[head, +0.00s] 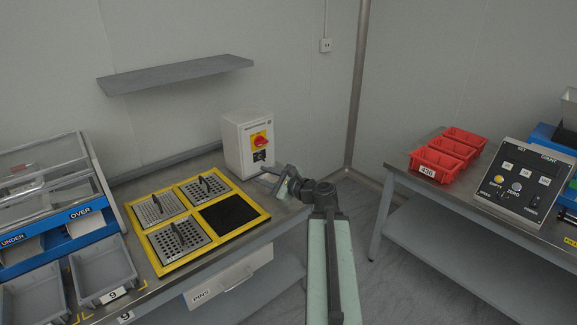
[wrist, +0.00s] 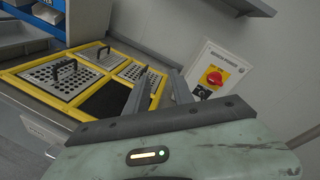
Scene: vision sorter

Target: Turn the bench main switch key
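The bench main switch is a white box (head: 236,150) standing at the back right corner of the left bench. Its front has a yellow plate with a red rotary knob (head: 260,142) and a dark key switch (head: 260,156) below it. In the wrist view the red knob (wrist: 214,77) and the key switch (wrist: 203,91) show right of my fingers; the key itself is too small to make out clearly. My gripper (head: 267,175) is in front of and slightly below the box, apart from the key switch. In the wrist view my gripper (wrist: 161,73) is open, with nothing between its fingers.
A yellow frame (head: 158,264) with several handled perforated plates and one dark empty square lies left of my gripper. Grey bins (head: 103,270) stand at the left. A wall shelf (head: 175,75) hangs above. Red bins (head: 436,165) and a control panel (head: 520,185) stand on the right bench.

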